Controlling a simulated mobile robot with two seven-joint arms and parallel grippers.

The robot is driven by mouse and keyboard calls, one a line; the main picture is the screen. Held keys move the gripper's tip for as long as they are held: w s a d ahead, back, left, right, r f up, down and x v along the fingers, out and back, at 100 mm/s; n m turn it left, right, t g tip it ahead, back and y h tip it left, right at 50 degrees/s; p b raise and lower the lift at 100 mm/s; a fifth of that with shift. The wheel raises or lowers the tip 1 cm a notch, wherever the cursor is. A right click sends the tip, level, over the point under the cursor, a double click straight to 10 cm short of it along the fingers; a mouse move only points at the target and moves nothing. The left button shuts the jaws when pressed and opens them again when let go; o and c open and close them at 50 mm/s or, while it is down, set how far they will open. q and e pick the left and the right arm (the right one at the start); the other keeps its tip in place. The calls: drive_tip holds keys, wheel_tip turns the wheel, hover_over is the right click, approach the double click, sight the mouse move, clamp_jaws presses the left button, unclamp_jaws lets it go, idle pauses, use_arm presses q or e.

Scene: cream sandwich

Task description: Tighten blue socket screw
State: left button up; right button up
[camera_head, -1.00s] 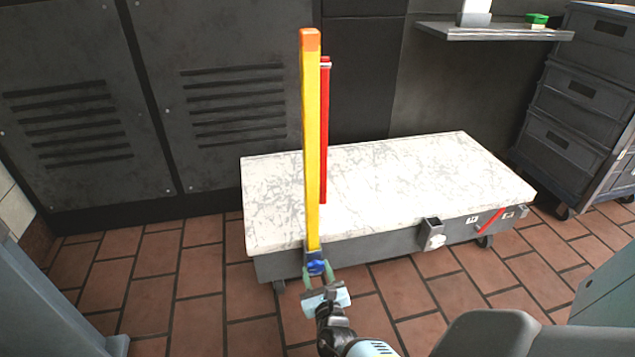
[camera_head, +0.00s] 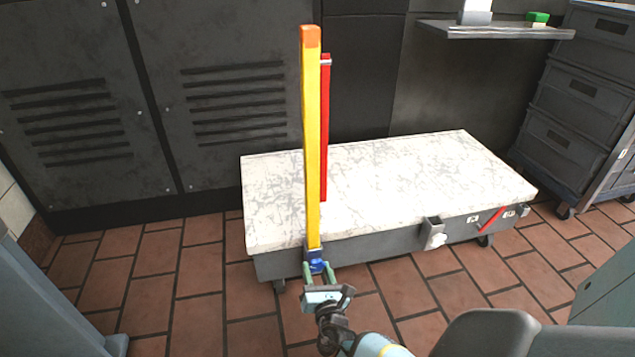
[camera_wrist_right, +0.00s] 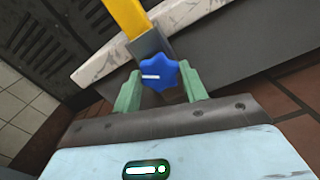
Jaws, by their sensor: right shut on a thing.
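The blue socket screw (camera_wrist_right: 160,75) is a lobed knob with a white mark, on the grey socket (camera_wrist_right: 148,46) at the foot of an upright yellow post. In the head view the blue screw (camera_head: 316,266) sits at the cart's front left corner. My right gripper (camera_head: 320,277) has its green fingers on either side of the screw and is shut on it; the fingers also show in the right wrist view (camera_wrist_right: 160,90). The yellow post (camera_head: 312,150) has an orange top and stands upright. My left gripper is not in view.
The cart (camera_head: 400,180) has a white marbled top that is mostly clear. A red post (camera_head: 325,130) stands behind the yellow one. Another socket with a white knob (camera_head: 435,238) is on the cart's front. Dark drawers (camera_head: 570,105) stand at right; tiled floor is free at left.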

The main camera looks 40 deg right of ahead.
drive_tip(key=m, duration=0.7)
drive_tip(key=shift+a, duration=0.1)
drive_tip(key=m, duration=0.7)
drive_tip(key=shift+m, duration=0.3)
drive_tip(key=m, duration=0.3)
drive_tip(key=shift+r+m, duration=0.1)
drive_tip(key=shift+m, duration=0.2)
drive_tip(key=m, duration=0.3)
drive_tip(key=shift+m, duration=0.3)
drive_tip(key=m, duration=0.3)
drive_tip(key=shift+m, duration=0.3)
drive_tip(key=shift+r+m, duration=0.1)
drive_tip(key=shift+m, duration=1.8)
drive_tip(key=o, duration=1)
drive_tip(key=shift+c, duration=0.2)
